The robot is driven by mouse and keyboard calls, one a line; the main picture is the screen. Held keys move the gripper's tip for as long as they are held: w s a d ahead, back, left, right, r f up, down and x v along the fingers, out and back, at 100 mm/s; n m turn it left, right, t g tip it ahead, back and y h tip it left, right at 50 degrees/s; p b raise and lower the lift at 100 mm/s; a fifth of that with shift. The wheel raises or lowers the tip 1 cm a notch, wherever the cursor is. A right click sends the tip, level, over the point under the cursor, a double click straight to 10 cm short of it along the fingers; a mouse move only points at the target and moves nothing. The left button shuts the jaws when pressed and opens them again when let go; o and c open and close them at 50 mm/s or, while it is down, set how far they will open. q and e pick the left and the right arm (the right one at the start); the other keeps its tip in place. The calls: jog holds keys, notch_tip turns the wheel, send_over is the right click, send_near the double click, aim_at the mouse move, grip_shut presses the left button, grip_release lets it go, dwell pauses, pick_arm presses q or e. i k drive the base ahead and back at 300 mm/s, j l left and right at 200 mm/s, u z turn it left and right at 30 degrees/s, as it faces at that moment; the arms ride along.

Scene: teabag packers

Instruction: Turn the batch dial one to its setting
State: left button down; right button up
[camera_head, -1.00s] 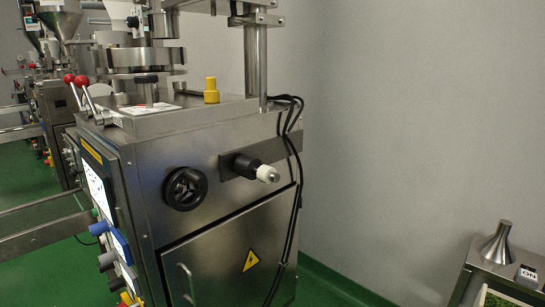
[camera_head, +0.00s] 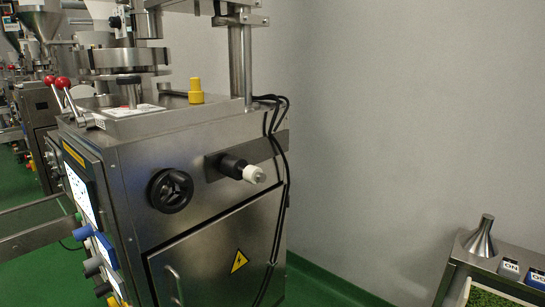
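A large stainless teabag packing machine (camera_head: 205,145) fills the left half of the head view. Its side face carries a black round handwheel (camera_head: 171,190) and a black-and-white knob on a shaft (camera_head: 242,169). The front panel, seen edge-on, has several coloured knobs, among them a blue one (camera_head: 83,233) and a grey one (camera_head: 92,266). I cannot tell which knob is batch dial one, and no setting is readable. Neither of my grippers shows in the view.
Two red-balled levers (camera_head: 57,82) and a yellow cap (camera_head: 196,91) stand on the machine top. A metal cone (camera_head: 481,237) stands on a steel unit at the lower right, beside ON-marked labels (camera_head: 511,267) and a tray of green material. Bare green floor (camera_head: 310,285) lies between.

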aim_at(87, 274)
jog(key=u, duration=1.3)
jog(key=j+z, duration=0.3)
